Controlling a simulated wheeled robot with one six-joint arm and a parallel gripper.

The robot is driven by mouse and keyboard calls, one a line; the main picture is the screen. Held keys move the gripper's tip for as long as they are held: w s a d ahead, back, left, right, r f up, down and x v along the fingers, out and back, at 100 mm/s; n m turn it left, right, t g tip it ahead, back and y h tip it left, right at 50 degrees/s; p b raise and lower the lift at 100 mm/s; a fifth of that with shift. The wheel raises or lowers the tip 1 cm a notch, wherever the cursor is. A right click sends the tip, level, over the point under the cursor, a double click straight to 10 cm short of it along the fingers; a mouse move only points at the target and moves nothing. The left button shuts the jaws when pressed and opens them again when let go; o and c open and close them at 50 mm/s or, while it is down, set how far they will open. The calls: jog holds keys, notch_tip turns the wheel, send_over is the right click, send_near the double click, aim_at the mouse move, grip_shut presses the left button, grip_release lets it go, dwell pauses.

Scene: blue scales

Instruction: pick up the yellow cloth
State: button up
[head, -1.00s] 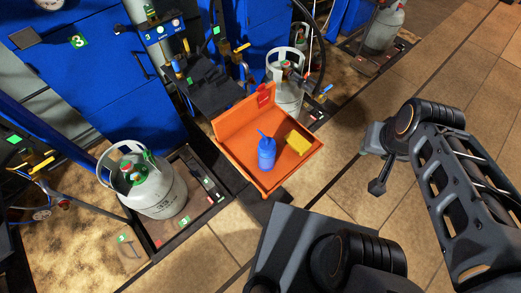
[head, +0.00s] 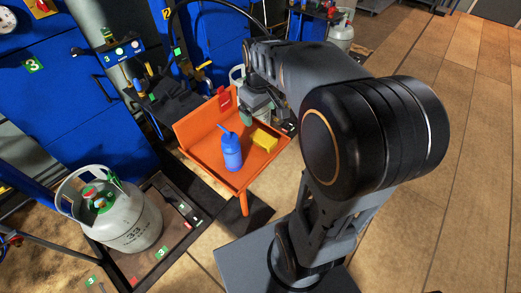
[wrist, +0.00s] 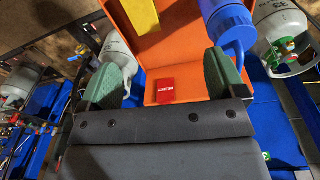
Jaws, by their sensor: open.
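The yellow cloth (head: 264,138) lies folded in a block shape on the orange tray (head: 207,174), right of a blue bottle (head: 232,152). In the wrist view the yellow cloth (wrist: 142,16) shows at the top edge, partly cut off, beyond my fingertips. My gripper (wrist: 167,75) is open, with its two green fingers apart and nothing between them. In the head view my gripper (head: 246,110) is over the back right part of the tray, behind the cloth and apart from it.
The blue bottle (wrist: 228,28) stands close to the cloth and near one finger. A red item (head: 225,98) is on the tray's back wall. A gas cylinder (head: 118,216) stands at left. Blue cabinets (head: 75,90) are behind. Tiled floor is clear at right.

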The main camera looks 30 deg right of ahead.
jog(key=w+d+f+n+g+b, duration=0.1)
jog(key=w+d+f+b, duration=0.15)
jog(key=w+f, duration=0.2)
send_over(264, 138)
jog(key=f+b, duration=0.1)
jog(key=f, duration=0.7)
jog(key=shift+w+f, duration=0.15)
jog(key=shift+w, duration=0.05)
jog(key=shift+s+f+b, duration=0.1)
jog(key=shift+f+b, duration=0.35)
jog(key=shift+f, duration=2.5)
jog(key=c, duration=1)
